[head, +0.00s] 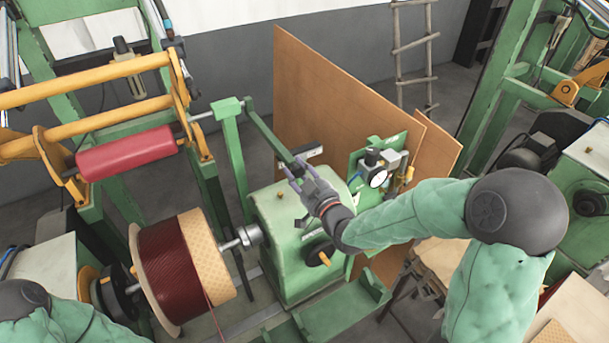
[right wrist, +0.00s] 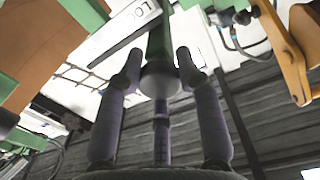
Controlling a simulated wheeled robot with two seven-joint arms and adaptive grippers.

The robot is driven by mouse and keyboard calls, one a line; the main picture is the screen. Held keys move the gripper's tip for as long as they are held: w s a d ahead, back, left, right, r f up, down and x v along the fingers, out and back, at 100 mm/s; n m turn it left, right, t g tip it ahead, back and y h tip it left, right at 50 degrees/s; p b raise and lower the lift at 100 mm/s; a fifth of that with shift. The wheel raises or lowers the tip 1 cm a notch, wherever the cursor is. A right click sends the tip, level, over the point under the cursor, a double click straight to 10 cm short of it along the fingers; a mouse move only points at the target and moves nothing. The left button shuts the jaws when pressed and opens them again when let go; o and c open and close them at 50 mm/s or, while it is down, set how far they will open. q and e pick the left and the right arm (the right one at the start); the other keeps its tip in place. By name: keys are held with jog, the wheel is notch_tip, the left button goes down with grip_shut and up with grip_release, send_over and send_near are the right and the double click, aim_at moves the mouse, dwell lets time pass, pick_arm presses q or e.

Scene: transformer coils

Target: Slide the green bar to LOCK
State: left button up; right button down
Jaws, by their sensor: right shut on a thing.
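The green bar (head: 268,132) slopes down to the right from the top of a green post to my right gripper. My right gripper (head: 298,170) is at its lower end, above the green machine housing. In the right wrist view the bar's rounded end (right wrist: 160,78) sits between the gripper's fingers (right wrist: 160,68), which are shut on it. A pale plate (head: 304,156) lies just behind the gripper and also shows in the right wrist view (right wrist: 124,32). My left gripper is out of view.
A green housing (head: 290,250) stands below my right gripper. A pressure gauge (head: 378,179) on a green panel is close to its right. A brown board (head: 330,100) stands behind. A spool of dark red wire (head: 172,270) is at lower left.

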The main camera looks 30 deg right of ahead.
jog(key=shift+a+f, duration=0.1)
jog(key=shift+a, duration=0.05)
jog(key=c, duration=1)
grip_release()
jog(key=shift+c, duration=0.2)
jog(key=shift+o, duration=1.1)
jog(key=shift+a, duration=0.2)
jog(key=shift+s+d, duration=0.1)
jog(key=shift+d, duration=0.05)
jog(key=shift+s+d, duration=0.1)
jog(key=shift+s, duration=0.1)
jog(key=s, duration=1.1)
jog(key=shift+s+d, duration=0.2)
jog(key=shift+d, duration=0.05)
